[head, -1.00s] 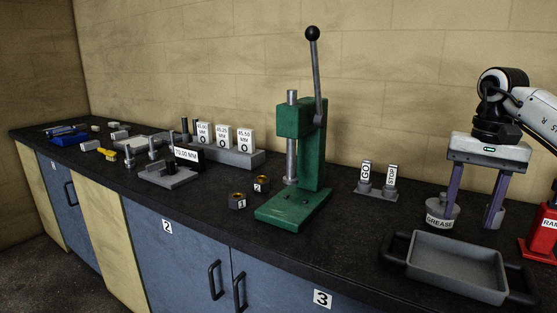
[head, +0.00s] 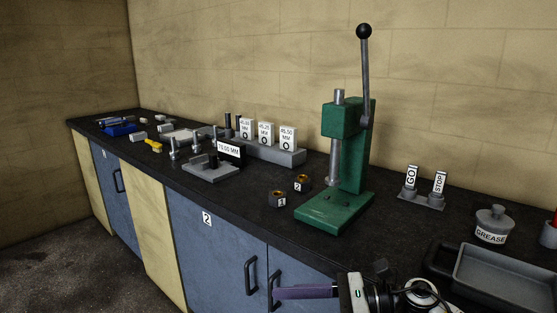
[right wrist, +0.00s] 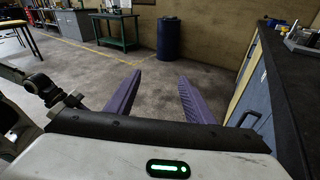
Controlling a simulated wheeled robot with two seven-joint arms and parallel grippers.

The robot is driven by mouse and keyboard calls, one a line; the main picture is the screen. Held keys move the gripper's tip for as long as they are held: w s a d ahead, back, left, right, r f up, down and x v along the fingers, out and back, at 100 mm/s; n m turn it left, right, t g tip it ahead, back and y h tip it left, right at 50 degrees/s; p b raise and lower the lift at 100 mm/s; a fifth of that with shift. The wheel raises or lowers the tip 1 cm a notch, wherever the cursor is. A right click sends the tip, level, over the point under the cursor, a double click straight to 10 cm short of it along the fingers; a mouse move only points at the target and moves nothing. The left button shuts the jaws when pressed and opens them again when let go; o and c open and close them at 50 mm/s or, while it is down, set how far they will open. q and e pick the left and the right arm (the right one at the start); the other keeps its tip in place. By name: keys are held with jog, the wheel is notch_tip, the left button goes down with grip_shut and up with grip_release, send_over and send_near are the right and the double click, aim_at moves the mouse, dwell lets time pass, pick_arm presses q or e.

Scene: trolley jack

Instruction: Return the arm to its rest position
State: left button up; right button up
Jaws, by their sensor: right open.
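My right gripper (head: 278,293) is low at the bottom edge of the head view, in front of the blue cupboard doors and left of the grey tray. Its purple finger points left, level and clear of the counter. In the right wrist view my right gripper (right wrist: 162,82) has its two purple fingers wide apart with nothing between them, over open floor. The green press (head: 345,165) stands upright on the counter with its lever up. My left gripper is not in view.
The grey tray (head: 470,287) and grease pot (head: 491,228) are at the right of the counter. The counter edge (right wrist: 262,62) and cupboard run along the right in the wrist view. A blue barrel (right wrist: 170,38) stands far off.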

jog(key=s+d+f+n+t+h, duration=0.25)
jog(key=f+n+t, duration=0.2)
jog(key=n, duration=0.75)
jog(key=s+d+f+n+t+h, duration=0.1)
jog(key=d+f+n+t+h, duration=0.4)
jog(key=n, duration=0.7)
jog(key=s+d+f+n+t+h, duration=0.1)
jog(key=s+f+n+t+h, duration=0.15)
jog(key=f+n, duration=0.6)
jog(key=s+d+f+m+g+h, duration=0.1)
jog(key=s+d+f+m+g, duration=0.1)
jog(key=s+f+m, duration=0.3)
jog(key=s+d+f+m+g+h, duration=0.2)
jog(key=s+d+f+m+g, duration=0.1)
jog(key=s, duration=0.9)
notch_tip(320, 180, down, 4)
jog(key=shift+d+r+m+h, duration=0.2)
jog(key=shift+d+m+h, duration=0.1)
jog(key=shift+d+m, duration=0.6)
